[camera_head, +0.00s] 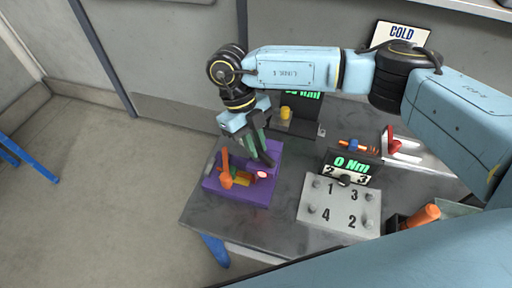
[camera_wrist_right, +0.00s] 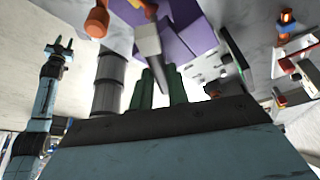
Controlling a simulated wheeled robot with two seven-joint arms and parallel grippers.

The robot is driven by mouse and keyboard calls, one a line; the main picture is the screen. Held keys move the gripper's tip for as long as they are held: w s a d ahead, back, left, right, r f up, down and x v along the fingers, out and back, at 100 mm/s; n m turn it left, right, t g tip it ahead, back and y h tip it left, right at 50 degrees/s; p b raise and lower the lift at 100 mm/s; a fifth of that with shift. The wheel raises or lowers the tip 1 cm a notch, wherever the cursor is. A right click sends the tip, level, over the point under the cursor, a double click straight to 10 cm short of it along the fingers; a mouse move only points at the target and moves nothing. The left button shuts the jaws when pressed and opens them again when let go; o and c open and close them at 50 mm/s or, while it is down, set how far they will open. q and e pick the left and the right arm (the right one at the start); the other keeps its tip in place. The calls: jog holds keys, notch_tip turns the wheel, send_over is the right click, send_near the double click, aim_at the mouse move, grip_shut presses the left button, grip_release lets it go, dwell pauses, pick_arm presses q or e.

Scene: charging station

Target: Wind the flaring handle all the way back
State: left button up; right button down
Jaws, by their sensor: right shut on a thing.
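The purple flaring block (camera_head: 233,193) stands at the table's left front corner, with an orange upright lever (camera_head: 226,168) and a yellow part on it. My right gripper (camera_head: 262,153) reaches down over the block from above. In the right wrist view its dark green fingers (camera_wrist_right: 159,85) are shut on a grey bar-like handle (camera_wrist_right: 147,40) that runs out over the purple block (camera_wrist_right: 185,40). The gripper mostly hides this handle in the head view. My left gripper (camera_wrist_right: 59,46) shows small in the right wrist view, its fingers apart and empty; it is outside the head view.
A grey panel numbered 1 to 4 (camera_head: 325,214) with a "0 Nm" display (camera_head: 351,166) stands right of the block. Another display and a yellow knob (camera_head: 285,112) are behind. An orange-handled tool (camera_head: 420,216) is at right. Floor left of the table is free.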

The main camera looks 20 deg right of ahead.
jog(key=shift+a+n+t+h+b, duration=0.1)
jog(key=shift+n+t+h+b, duration=0.25)
jog(key=shift+n+b, duration=0.65)
jog(key=shift+r+n, duration=0.1)
jog(key=shift+n, duration=0.2)
jog(key=c, duration=1.4)
grip_release()
jog(key=shift+o, duration=0.2)
jog(key=v, duration=1.3)
jog(key=shift+a+b, duration=0.15)
jog(key=shift+b, duration=0.15)
jog(key=shift+w+r, duration=0.1)
